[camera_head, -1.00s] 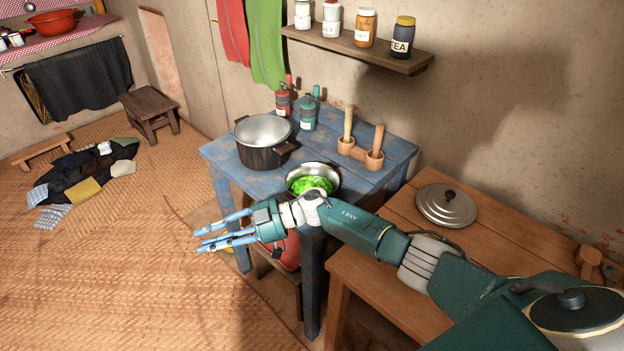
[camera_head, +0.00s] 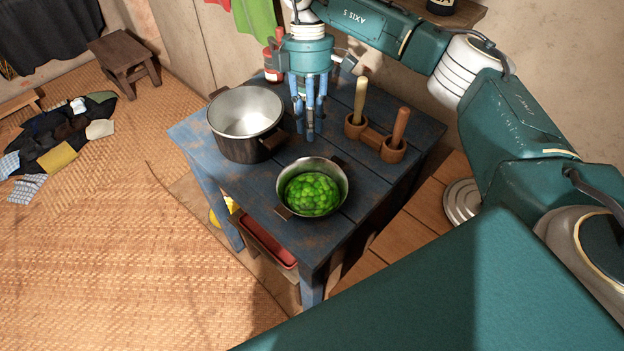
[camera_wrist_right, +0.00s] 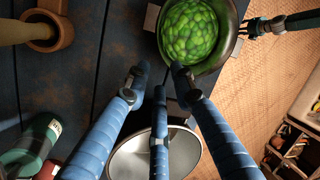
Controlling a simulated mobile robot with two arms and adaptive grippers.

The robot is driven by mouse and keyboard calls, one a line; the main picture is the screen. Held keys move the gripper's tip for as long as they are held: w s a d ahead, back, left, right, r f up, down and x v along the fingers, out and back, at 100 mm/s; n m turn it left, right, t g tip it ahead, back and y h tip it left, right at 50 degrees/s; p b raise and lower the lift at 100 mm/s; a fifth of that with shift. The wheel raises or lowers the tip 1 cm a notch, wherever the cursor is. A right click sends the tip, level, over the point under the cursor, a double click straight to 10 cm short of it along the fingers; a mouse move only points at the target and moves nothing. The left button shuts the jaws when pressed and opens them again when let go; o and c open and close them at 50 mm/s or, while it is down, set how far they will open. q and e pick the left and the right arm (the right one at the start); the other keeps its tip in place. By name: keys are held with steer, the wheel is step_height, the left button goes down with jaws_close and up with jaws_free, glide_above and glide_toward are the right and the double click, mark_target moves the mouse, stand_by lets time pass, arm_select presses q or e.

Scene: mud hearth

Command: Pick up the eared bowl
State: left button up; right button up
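The eared bowl (camera_head: 340,184) is a round metal bowl with small ears on two opposite sides, heaped with green pieces. It stands near the front corner of the blue table. The right wrist view shows its rim (camera_wrist_right: 235,45) at the top, just beyond the fingertips. My right gripper (camera_head: 310,118) points down behind the bowl, between the pot and the wooden cups. Its blue fingers (camera_wrist_right: 160,85) are apart, with nothing between them. A dark gripper at the top right of the right wrist view, apparently my left gripper (camera_wrist_right: 255,27), is too small to read.
A large dark pot (camera_head: 235,146) stands left of the bowl on the blue table (camera_head: 365,205). Joined wooden cups (camera_head: 392,152) with upright handles stand behind right. A red bottle (camera_head: 272,68) is at the back. A stacked metal lid (camera_head: 460,203) lies to the right.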

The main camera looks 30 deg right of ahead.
mark_target(312, 162)
steer(key=x, duration=0.3)
steer(key=p+x, duration=0.1)
steer(key=shift+s+a+f, duration=0.1)
steer(key=shift+s+f, duration=0.1)
steer(key=shift+s, duration=0.15)
steer(key=p+x, duration=0.1)
steer(key=x, duration=0.4)
steer(key=shift+s+p, duration=0.1)
steer(key=shift+p, duration=0.2)
steer(key=shift+f, duration=0.2)
arm_select(q)
steer(key=shift+s+a+r, duration=0.1)
steer(key=shift+s+r, duration=0.05)
steer(key=shift+r, duration=0.5)
steer(key=shift+s+a+r, duration=0.1)
steer(key=shift+s+r, duration=0.05)
steer(key=shift+r, duration=0.5)
arm_select(e)
jaws_close()
